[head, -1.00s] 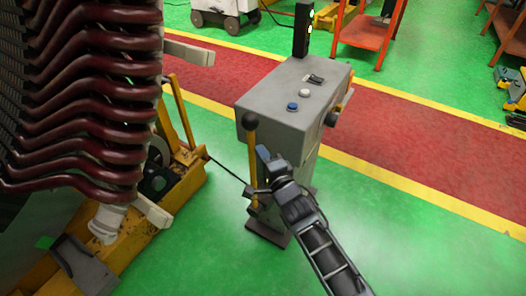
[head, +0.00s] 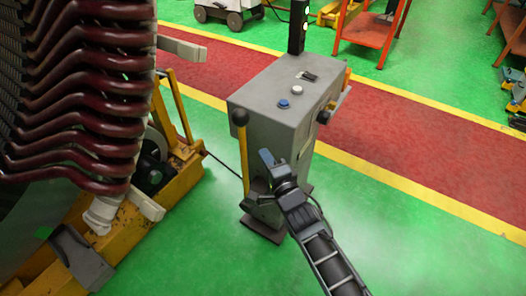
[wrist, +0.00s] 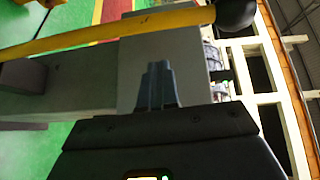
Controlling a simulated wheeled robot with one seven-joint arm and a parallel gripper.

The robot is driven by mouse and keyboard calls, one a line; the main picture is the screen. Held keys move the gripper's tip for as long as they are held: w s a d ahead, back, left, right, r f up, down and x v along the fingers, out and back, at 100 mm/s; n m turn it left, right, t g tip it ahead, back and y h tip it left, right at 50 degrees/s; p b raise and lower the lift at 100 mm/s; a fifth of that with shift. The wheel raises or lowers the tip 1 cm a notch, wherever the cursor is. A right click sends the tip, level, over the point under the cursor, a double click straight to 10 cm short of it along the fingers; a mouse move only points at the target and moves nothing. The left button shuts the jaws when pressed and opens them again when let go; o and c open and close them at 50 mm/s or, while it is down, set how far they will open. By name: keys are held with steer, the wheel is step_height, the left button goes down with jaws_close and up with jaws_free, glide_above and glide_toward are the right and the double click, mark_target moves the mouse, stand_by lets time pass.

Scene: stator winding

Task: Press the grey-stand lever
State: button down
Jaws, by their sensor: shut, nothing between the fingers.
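The grey stand (head: 275,112) is a box on a pedestal with a blue and a white button on top. Its lever is a yellow rod (head: 244,155) with a black ball knob (head: 240,117), upright at the stand's left front. My gripper (head: 266,157) is shut and empty, just right of the lever and in front of the stand. In the wrist view the shut fingers (wrist: 160,84) point at the grey stand face, and the yellow rod (wrist: 110,27) crosses beyond the fingertips, with its black knob (wrist: 235,12) at top right. A gap shows between fingertips and rod.
The stator's dark red coils (head: 85,110) and yellow base (head: 165,195) stand at the left. A cable (head: 222,163) runs from there to the stand. Green floor (head: 420,255) is clear at the right. An orange cart (head: 372,27) stands behind.

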steer(key=p+v, duration=0.5)
steer(key=v, duration=0.3)
steer(key=shift+s+d, duration=0.25)
steer(key=shift+d, duration=0.15)
steer(key=shift+f, duration=0.1)
steer(key=s+d+r+n+h, duration=0.2)
steer(key=s, duration=1.1)
steer(key=s+d+r+n+h, duration=0.2)
steer(key=s+r+n, duration=0.1)
steer(key=s, duration=1)
steer(key=s+d+r+n+h, duration=0.1)
steer(key=s+d+r+n, duration=0.3)
steer(key=s+r, duration=0.4)
steer(key=s+d+r+n+g+h, duration=0.1)
steer(key=s+d+r+n, duration=0.3)
steer(key=s+d+r, duration=0.2)
step_height(320, 180, up, 2)
steer(key=s, duration=0.2)
steer(key=shift+s+d+r+n+g, duration=0.2)
steer(key=shift+s+d+n+g, duration=0.1)
steer(key=shift+s+d+n, duration=0.1)
